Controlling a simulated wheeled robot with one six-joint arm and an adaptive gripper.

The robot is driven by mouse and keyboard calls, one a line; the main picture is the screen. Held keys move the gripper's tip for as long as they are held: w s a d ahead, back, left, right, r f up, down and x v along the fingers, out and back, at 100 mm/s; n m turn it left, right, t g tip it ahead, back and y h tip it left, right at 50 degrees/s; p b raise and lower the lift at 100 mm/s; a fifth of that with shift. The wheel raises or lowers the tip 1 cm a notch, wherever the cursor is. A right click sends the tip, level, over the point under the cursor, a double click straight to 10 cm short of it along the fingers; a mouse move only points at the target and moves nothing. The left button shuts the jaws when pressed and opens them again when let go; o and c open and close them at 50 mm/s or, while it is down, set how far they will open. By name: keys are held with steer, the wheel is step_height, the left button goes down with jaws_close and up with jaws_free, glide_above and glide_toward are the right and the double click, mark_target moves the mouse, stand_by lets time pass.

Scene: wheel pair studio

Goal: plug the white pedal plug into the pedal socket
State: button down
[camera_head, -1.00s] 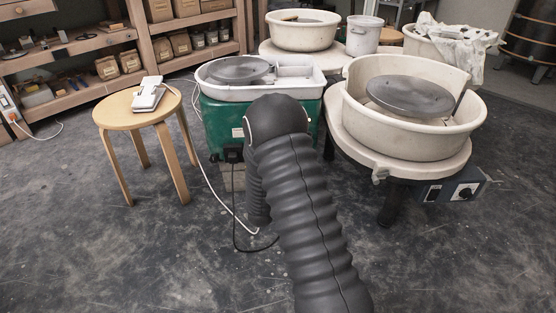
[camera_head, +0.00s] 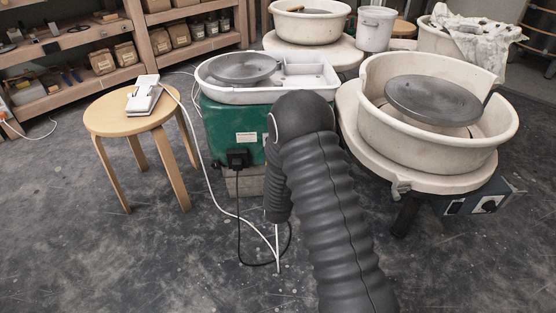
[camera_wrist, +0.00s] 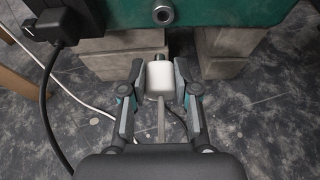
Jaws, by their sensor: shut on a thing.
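In the wrist view my gripper (camera_wrist: 158,77) is shut on the white pedal plug (camera_wrist: 159,74), with a finger on each side. The plug's dark tip points at the green wheel body (camera_wrist: 225,12). The round pedal socket (camera_wrist: 163,14) is on that body, ahead of the plug; a gap shows between them. A pale cable runs back from the plug. In the head view the green wheel (camera_head: 222,125) stands in the middle, and my arm hides my gripper, the plug and the socket. The white pedal (camera_head: 143,96) lies on a round wooden stool (camera_head: 108,123).
A black plug (camera_wrist: 62,24) with a hanging black cord sits left of the socket. Grey blocks (camera_wrist: 122,52) support the wheel. A white cable (camera_head: 205,165) loops from the stool down to the floor. A second wheel (camera_head: 440,165) stands at right. The front left floor is clear.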

steer(key=shift+d, duration=0.3)
steer(key=shift+w, duration=0.1)
steer(key=shift+w, duration=2.7)
steer(key=c, duration=1.4)
jaws_free()
steer(key=shift+c, duration=0.2)
jaws_close()
